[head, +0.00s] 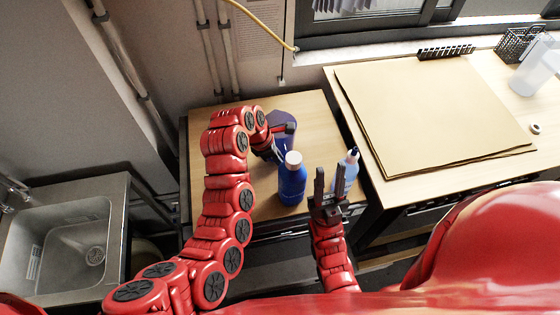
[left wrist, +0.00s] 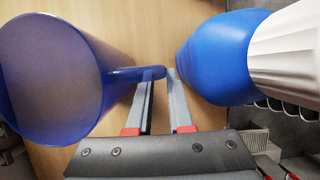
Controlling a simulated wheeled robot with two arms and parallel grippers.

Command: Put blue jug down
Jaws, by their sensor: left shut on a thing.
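The blue jug (head: 284,117) is translucent and shows at the far side of the small wooden table (head: 312,107), partly hidden by my left arm. In the left wrist view the jug (left wrist: 50,85) is at the left, with its handle between the fingers. My left gripper (left wrist: 161,88) is shut on that handle. I cannot tell whether the jug's base touches the table. My right gripper (head: 330,180) is open and empty, at the table's front right edge.
A blue bottle with a white cap (head: 292,185) stands close by the jug; it fills the right of the left wrist view (left wrist: 215,60). A clear spray bottle (head: 349,168) stands behind my right gripper. A sink (head: 65,250) is at left, a counter with brown sheets (head: 430,110) at right.

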